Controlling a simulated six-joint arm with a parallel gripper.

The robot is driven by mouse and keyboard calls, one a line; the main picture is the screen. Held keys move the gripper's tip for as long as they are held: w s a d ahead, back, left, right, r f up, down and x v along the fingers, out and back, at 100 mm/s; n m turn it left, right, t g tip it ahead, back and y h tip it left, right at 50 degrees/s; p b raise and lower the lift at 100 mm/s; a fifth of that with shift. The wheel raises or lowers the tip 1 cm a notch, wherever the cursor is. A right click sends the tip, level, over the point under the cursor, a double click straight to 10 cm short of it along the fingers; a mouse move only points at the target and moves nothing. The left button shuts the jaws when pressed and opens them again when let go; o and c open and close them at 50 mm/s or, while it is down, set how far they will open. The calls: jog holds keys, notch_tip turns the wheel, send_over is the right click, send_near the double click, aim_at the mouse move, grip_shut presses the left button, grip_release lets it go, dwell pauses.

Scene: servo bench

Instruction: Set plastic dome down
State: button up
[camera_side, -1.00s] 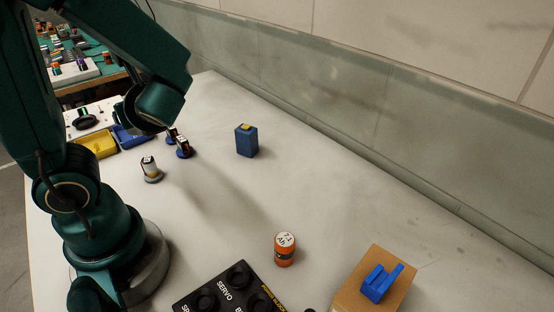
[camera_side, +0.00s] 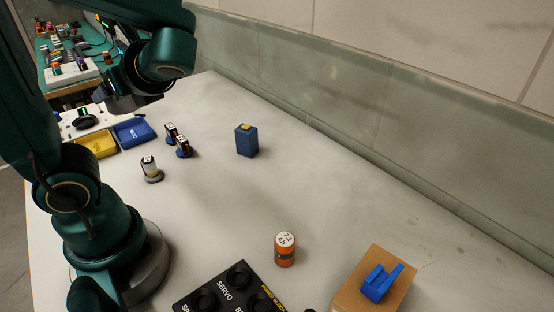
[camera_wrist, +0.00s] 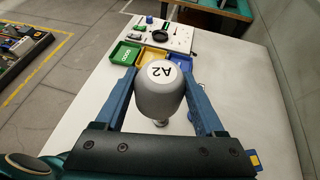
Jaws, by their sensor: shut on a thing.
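The plastic dome (camera_wrist: 160,96) is grey with a white top marked A2. It sits upright between the fingers of my gripper (camera_wrist: 160,78) in the wrist view, with a blue finger on each side. My gripper is shut on it. What lies directly under the dome is partly hidden in the wrist view.
A yellow tray (camera_side: 97,146), blue tray (camera_side: 134,132) and green tray (camera_wrist: 125,54) stand near the far end. Small cylinders on round bases (camera_side: 150,170) stand nearby. A blue box (camera_side: 246,142), orange cylinder (camera_side: 285,250) and black servo panel (camera_side: 230,290) are elsewhere. The bench's middle is clear.

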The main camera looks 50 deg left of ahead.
jog(key=shift+s+d+f+n+g, duration=0.2)
jog(key=shift+f+n+g, duration=0.1)
jog(key=shift+n+g, duration=0.25)
jog(key=s+d+f+n+g+h, duration=0.1)
jog(key=d+f+n+g+h, duration=0.4)
jog(key=d+n+g+h, duration=0.7)
jog(key=w+d+r+n+t+h, duration=0.2)
jog(key=w+n+t+h, duration=0.4)
jog(key=n+t+h, duration=0.5)
jog(key=w+a+r+n+t+h, duration=0.1)
jog(key=w+a+r+n+t, duration=0.1)
jog(key=w+r+n+t, duration=0.25)
jog(key=w+a+r+n+t+h, duration=0.1)
jog(key=w+a+n+t, duration=0.1)
jog(key=w+n+t, duration=0.35)
jog(key=n+g, duration=0.2)
jog(key=n, duration=0.1)
send_over(289, 208)
notch_tip(289, 208, down, 18)
jog(key=shift+s, duration=0.1)
jog(key=shift+f+t, duration=0.25)
jog(key=shift+f, duration=1.7)
